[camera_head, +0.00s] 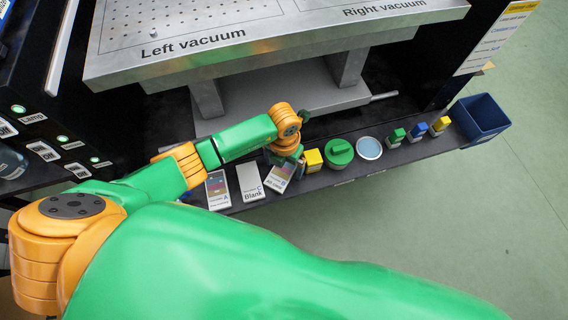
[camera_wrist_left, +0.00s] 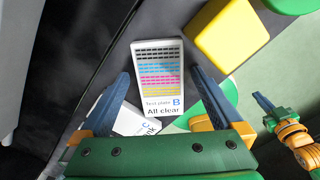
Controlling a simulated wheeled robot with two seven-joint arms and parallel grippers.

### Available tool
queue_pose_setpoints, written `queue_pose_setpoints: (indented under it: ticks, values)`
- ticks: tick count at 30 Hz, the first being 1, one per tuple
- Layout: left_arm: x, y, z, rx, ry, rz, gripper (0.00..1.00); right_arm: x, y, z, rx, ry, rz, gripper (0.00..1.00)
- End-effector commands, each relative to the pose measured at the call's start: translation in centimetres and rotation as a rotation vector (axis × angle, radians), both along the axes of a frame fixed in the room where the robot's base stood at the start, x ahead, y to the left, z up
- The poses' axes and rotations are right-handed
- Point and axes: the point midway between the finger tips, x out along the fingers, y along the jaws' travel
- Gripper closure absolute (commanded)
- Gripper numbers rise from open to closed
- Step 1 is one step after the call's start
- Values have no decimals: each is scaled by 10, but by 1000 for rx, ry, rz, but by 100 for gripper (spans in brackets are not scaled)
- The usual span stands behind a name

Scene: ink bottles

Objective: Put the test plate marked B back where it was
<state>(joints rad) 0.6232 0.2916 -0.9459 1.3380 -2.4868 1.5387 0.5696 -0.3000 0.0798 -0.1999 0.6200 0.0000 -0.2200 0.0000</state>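Test plate B (camera_wrist_left: 160,75), a white card with coloured stripes and the words "All clear", lies between the fingers of my left gripper (camera_wrist_left: 161,72) in the left wrist view. The fingers are open, with a visible gap on each side of the plate. In the head view, plate B (camera_head: 279,179) sits at an angle on the dark shelf, just below my left gripper (camera_head: 286,160), which partly covers it. The blank plate C (camera_head: 250,184) is to its left, and plate A (camera_head: 218,190) farther left. An arm that looks like my right gripper (camera_wrist_left: 275,118) shows small at the right.
To the right of plate B stand a yellow block (camera_head: 313,160), a green round lid (camera_head: 340,151), a light-blue dish (camera_head: 369,148) and several small coloured bottles (camera_head: 418,132). A blue bin (camera_head: 484,117) hangs at the shelf's right end. The vacuum table (camera_head: 280,40) overhangs behind.

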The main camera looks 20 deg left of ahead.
Motion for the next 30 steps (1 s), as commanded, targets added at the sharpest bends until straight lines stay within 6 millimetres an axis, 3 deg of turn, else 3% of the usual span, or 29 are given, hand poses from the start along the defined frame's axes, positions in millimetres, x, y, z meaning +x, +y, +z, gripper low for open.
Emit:
queue_pose_setpoints:
  ticks: [4, 7, 15, 18, 22, 30]
  values:
    - [0, 0, 2, 0, 0, 0, 0, 0, 0, 2, 0, 0, 0, 100]
    - [1, 0, 15, 1, -2, 0, 0, 0, 0, 8, 0, 0, 0, 100]
    - [1, 0, 91, -1, -4, -2, 0, 0, 0, 27, 0, 0, 0, 100]
    - [1, 0, 110, 0, -4, -1, 0, 0, 0, 29, 0, 0, 0, 100]
    - [0, 0, 122, 1, -1, 0, 0, 0, 0, 30, 0, 0, 0, 100]
    - [0, 0, 123, 0, 0, 0, 0, 0, 0, 29, 0, 0, 0, 100]
